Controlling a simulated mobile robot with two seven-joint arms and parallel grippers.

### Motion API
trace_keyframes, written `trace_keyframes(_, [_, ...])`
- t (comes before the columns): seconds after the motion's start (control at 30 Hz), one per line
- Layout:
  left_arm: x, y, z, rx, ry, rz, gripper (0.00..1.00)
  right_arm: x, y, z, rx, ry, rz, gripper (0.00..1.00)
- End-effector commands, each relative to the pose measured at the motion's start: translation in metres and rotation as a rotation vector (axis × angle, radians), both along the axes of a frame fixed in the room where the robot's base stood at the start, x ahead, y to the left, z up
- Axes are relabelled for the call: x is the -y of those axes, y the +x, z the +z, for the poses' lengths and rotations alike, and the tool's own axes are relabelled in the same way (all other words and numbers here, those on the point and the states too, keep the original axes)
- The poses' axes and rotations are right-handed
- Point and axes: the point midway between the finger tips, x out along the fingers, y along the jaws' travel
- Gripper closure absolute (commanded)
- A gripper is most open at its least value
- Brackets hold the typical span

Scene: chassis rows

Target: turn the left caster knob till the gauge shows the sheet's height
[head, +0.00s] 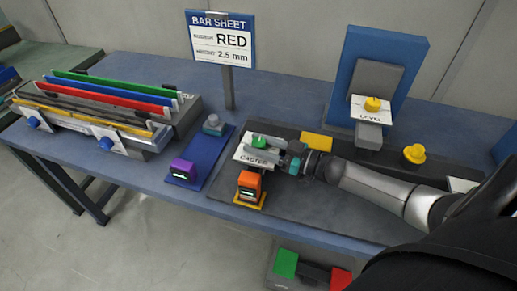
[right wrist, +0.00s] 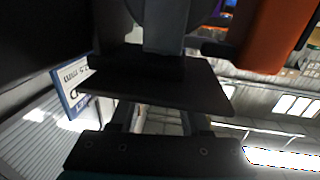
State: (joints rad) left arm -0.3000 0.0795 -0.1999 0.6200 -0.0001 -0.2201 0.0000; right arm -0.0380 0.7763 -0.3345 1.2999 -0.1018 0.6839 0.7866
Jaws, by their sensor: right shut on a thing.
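The sheet sign (head: 220,43) at the back reads BAR SHEET, RED, 2.5 mm. A white plate marked CASTER (head: 247,157) has a green piece (head: 259,141) on top. My right gripper (head: 283,160) reaches in from the right and is shut at the right side of this caster unit; what it grips, apparently a caster knob, is mostly hidden by the fingers. An orange gauge (head: 249,183) with a small lit display stands just in front; its digits are too small to read. An orange body also fills the upper right of the right wrist view (right wrist: 270,35). My left gripper is not in view.
A purple unit (head: 183,170) with a display stands on a blue strip to the left. A rack of coloured bars (head: 115,92) is at the far left. A blue stand (head: 384,45) with a LEVEL plate (head: 371,109) and a yellow knob (head: 414,154) are at the right.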

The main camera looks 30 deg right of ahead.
Motion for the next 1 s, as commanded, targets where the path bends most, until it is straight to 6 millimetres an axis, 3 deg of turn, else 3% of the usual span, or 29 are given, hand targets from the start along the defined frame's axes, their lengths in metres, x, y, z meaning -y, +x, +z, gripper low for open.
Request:
trace_keyframes(0.1, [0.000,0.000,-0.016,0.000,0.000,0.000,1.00,0.001,0.001,-0.004,0.002,-0.005,0.071,1.00])
trace_keyframes(0.33, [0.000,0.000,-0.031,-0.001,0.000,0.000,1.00,0.001,0.001,-0.002,0.002,-0.002,0.165,1.00])
trace_keyframes(0.9, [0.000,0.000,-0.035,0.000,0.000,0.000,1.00,0.000,0.000,0.000,0.001,0.001,0.202,1.00])
trace_keyframes(0.93, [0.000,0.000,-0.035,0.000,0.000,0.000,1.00,0.000,0.000,0.000,0.001,0.001,0.202,0.52])
trace_keyframes(1.0, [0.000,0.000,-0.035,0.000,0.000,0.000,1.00,0.000,0.000,0.000,0.001,0.001,0.202,0.44])
